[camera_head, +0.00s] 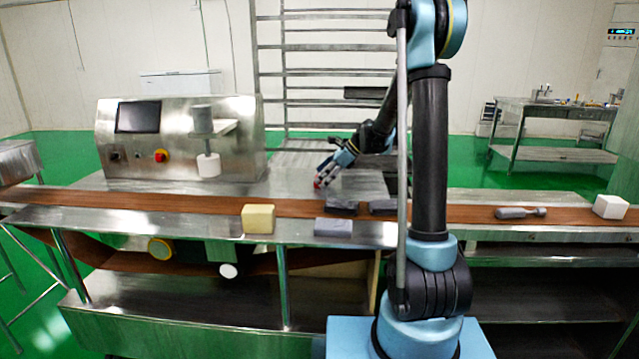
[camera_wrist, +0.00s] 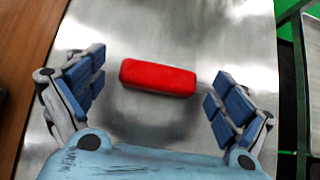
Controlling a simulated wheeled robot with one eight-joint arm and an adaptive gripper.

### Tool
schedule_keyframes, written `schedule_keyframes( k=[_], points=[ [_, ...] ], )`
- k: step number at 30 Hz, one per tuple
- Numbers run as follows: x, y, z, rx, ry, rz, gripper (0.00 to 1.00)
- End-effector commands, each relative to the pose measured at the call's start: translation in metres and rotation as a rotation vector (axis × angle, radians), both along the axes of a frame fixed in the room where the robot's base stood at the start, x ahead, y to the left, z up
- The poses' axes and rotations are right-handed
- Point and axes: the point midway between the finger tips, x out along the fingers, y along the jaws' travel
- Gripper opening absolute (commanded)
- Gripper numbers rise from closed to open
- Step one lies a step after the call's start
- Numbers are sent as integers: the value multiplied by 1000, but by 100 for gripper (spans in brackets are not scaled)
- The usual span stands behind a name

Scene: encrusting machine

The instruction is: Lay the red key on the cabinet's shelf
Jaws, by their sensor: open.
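The red key (camera_wrist: 158,77) is a small red block with rounded edges, lying on a bare steel surface. In the head view only a small red bit of it (camera_head: 317,183) shows by the fingertips. My gripper (camera_wrist: 153,92) is open, with one blue-padded finger to the left of the key and one to the right. Gaps show on both sides, so neither finger touches it. In the head view my gripper (camera_head: 324,174) points down at the steel top behind the brown belt. I cannot tell for sure which shelf is the cabinet's; an open lower shelf (camera_head: 190,298) runs under the counter.
A steel machine (camera_head: 180,138) with a screen stands at left. A yellow block (camera_head: 258,218) and a grey block (camera_head: 333,227) sit on the front ledge. Dark grey pieces (camera_head: 342,204), a grey tool (camera_head: 520,212) and a white cube (camera_head: 610,206) lie along the belt (camera_head: 110,204).

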Motion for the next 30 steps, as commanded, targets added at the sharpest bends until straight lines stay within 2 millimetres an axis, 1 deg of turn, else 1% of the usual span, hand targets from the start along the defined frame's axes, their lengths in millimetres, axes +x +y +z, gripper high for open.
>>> schedule_keyframes(
  k=[5, 6, 8, 9, 11, 12, 14, 15, 23, 26, 30],
  points=[
    [0, 0, 0, 0, 0, 0, 93],
    [0, 0, 0, 0, 0, 0, 84],
    [0, 0, 0, 0, -1, -1, 71],
    [0, 0, 0, 0, 0, 0, 62],
    [0, -1, 0, 0, -1, -1, 48],
    [0, -1, 0, 0, 0, -1, 44],
    [0, -1, 0, 0, 0, -1, 44],
    [0, -1, 0, 0, 0, -1, 40],
    [0, -1, 3, 0, -1, -2, 40],
    [1, -2, 12, 0, -1, -2, 40],
    [0, -2, 34, 0, -1, -2, 40]
  ],
)
